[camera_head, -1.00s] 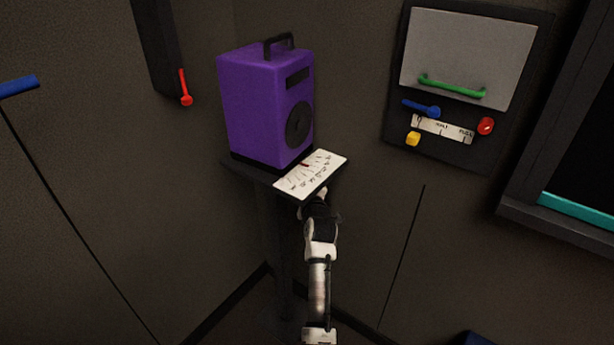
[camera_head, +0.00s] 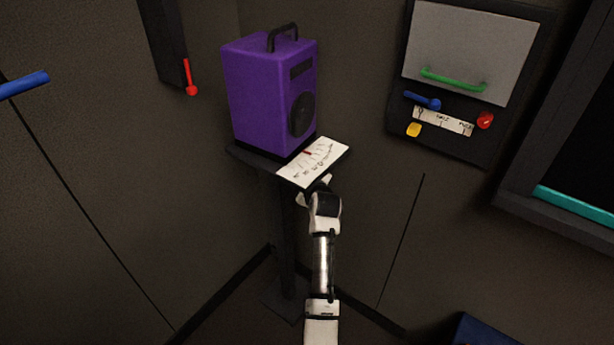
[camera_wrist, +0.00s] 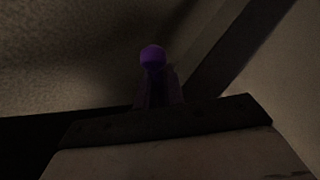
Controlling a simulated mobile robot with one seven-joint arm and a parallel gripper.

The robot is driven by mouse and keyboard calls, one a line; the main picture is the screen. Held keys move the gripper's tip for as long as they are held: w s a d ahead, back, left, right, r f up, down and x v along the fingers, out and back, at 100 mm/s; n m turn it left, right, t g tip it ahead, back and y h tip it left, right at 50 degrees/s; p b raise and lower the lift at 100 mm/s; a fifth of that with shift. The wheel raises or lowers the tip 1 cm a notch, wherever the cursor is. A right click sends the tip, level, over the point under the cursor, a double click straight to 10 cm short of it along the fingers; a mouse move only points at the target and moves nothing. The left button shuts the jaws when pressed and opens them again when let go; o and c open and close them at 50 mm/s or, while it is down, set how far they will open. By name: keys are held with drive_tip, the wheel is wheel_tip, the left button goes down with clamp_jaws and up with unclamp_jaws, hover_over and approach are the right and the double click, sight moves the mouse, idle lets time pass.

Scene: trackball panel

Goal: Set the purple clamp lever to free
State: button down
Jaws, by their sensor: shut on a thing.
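The purple clamp lever shows in the wrist view as a small round purple knob (camera_wrist: 152,57), just above dark, dim shapes. In the head view I cannot make out the lever; it seems hidden by my gripper or the shelf. My gripper (camera_head: 316,186) is at the front edge of the small shelf, just below the white scale plate (camera_head: 313,161). It is shut on the lever, though the contact is too dark to see clearly. The plate carries black markings and a small red pointer (camera_head: 307,152). I cannot read which position is free.
A purple box (camera_head: 268,95) with a black handle stands on the dark shelf (camera_head: 243,153). A wall panel at right has a green handle (camera_head: 452,80), a blue lever (camera_head: 422,101), and red and yellow knobs. A red lever (camera_head: 190,78) hangs at left.

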drive_tip(key=c, duration=1.5)
unclamp_jaws()
drive_tip(key=shift+s, duration=0.1)
drive_tip(key=s+d+b, duration=0.1)
drive_tip(key=s, duration=0.3)
drive_tip(key=s+d+b, duration=0.1)
drive_tip(key=s, duration=0.3)
drive_tip(key=s+d+b, duration=0.1)
drive_tip(key=s, duration=0.3)
drive_tip(key=shift+s+r, duration=0.2)
drive_tip(key=shift+s, duration=0.1)
drive_tip(key=shift+c, duration=0.4)
